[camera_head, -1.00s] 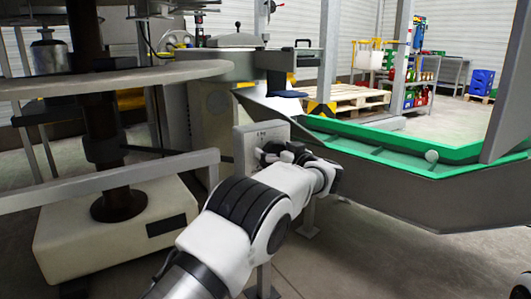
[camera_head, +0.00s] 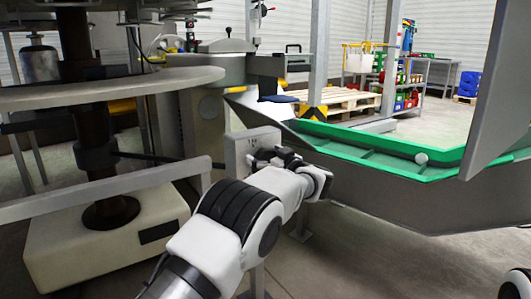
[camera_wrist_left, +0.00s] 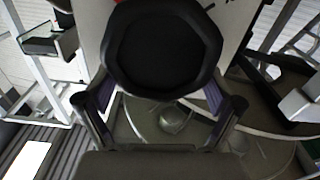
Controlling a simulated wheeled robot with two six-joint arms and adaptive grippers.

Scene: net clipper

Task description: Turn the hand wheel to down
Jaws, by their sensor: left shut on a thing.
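The hand wheel (camera_wrist_left: 163,48) is a black, roughly octagonal knob in the left wrist view, in front of a pale panel. My left gripper (camera_wrist_left: 162,88) has one finger on each side of its lower part and is shut on it. In the head view my left gripper (camera_head: 274,158) is at the face of a small grey post-mounted box (camera_head: 240,151). There the gripper and wrist hide the wheel, and I cannot read its direction. My right gripper is not in view.
A grey trough with a green rim (camera_head: 370,136) lies right of the gripper. A round grey table (camera_head: 110,89) and a grey rail (camera_head: 110,184) stand at left. A slanted grey panel (camera_head: 497,90) is at right. Bare floor shows below.

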